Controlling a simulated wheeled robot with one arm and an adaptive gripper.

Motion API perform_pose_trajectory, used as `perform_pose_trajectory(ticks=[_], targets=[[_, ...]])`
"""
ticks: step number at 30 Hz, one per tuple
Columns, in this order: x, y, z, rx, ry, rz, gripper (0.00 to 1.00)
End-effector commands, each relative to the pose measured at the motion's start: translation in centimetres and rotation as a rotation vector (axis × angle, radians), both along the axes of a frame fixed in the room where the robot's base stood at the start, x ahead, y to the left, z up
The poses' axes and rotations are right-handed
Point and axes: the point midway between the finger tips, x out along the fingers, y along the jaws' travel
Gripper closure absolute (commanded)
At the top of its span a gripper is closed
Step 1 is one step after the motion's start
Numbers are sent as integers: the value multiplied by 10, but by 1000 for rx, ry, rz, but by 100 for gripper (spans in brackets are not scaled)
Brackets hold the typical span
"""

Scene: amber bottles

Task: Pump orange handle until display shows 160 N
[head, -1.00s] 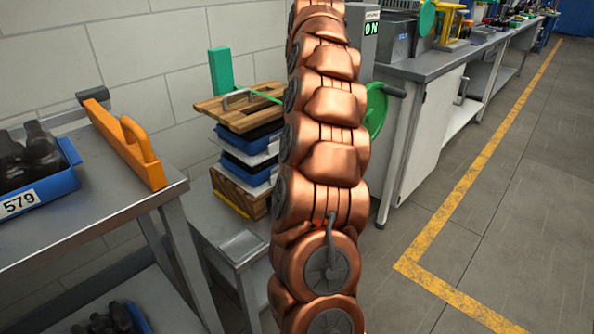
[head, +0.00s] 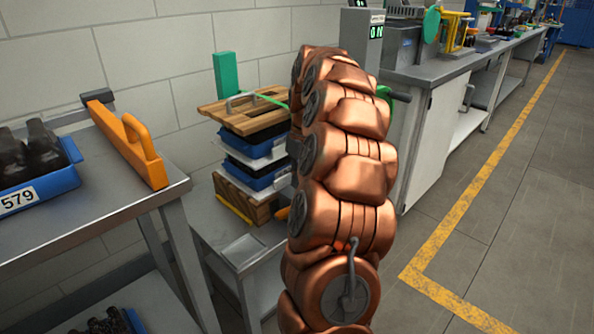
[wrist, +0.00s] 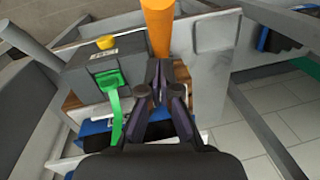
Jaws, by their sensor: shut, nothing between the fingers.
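In the wrist view an orange bar (wrist: 158,25), round like a handle, rises from the top edge and ends just beyond my gripper (wrist: 160,66). My gripper's dark fingers are shut and empty; I cannot tell whether their tips touch the bar. The head view shows a small display (head: 376,32) on a grey post, with green characters that look like "0 N". My copper arm hides my gripper in the head view. A wooden-topped stack (head: 238,112) with blue trays and white sheets stands left of the arm.
An orange piece with a grip (head: 128,142) lies along the left table's edge (head: 95,225). A blue bin (head: 40,192) marked 579 holds dark bottles. Floor is clear at right.

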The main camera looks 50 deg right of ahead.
Motion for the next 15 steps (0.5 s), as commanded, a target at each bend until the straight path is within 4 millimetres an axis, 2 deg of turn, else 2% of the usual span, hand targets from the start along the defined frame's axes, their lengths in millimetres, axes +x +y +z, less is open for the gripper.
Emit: perform_pose_trajectory(ticks=[6, 15], targets=[[-13, 5, -14, 4, 4, 1, 100], [-18, 6, -19, 1, 0, 0, 100]])
